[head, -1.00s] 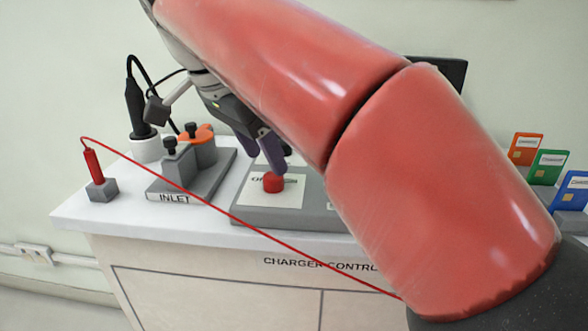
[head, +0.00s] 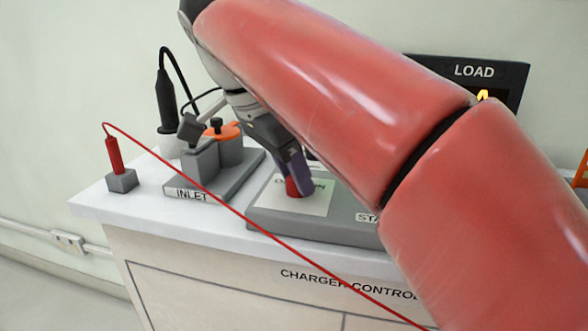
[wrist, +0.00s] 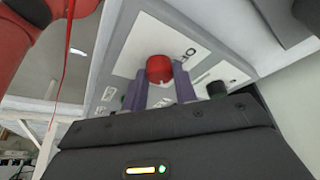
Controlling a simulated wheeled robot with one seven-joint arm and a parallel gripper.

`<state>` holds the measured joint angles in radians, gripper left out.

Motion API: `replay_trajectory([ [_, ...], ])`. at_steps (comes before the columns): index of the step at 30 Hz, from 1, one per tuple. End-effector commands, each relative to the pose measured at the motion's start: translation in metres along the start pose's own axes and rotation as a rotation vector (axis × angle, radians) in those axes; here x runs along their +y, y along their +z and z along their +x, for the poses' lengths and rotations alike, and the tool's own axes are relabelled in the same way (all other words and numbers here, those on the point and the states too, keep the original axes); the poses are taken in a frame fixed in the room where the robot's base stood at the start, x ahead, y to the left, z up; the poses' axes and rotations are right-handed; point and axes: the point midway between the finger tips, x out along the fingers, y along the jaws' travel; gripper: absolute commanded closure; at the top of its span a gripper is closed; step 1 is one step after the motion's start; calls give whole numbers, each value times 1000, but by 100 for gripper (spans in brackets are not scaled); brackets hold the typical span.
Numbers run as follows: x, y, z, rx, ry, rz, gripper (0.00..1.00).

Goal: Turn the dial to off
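The dial is a red round knob (head: 292,187) on a pale label plate on the grey control panel (head: 345,228). The plate has OFF and ON lettering, partly covered in the head view. My gripper (head: 300,182) reaches down to the knob, with a purple finger beside it. In the wrist view the red knob (wrist: 159,69) sits at the tips of the two purple fingers (wrist: 160,80), one on each side. The fingers look very close to the knob; I cannot tell whether they press on it. The knob's pointing direction is not clear.
The grey INLET block (head: 205,180) with an orange-collared part stands left of the panel. A red plug (head: 114,157) in a grey block trails a red cable across the front. A black-handled connector (head: 166,105) stands behind. A LOAD display (head: 475,72) is partly behind my arm.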

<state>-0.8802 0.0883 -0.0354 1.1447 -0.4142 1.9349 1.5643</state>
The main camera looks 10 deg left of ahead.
Motion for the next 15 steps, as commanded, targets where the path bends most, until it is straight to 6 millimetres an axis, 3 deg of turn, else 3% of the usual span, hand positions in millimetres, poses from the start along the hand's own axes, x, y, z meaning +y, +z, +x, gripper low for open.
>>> replay_trajectory([
  [15, 1, -1, 0, 0, -40, -97, 94],
])
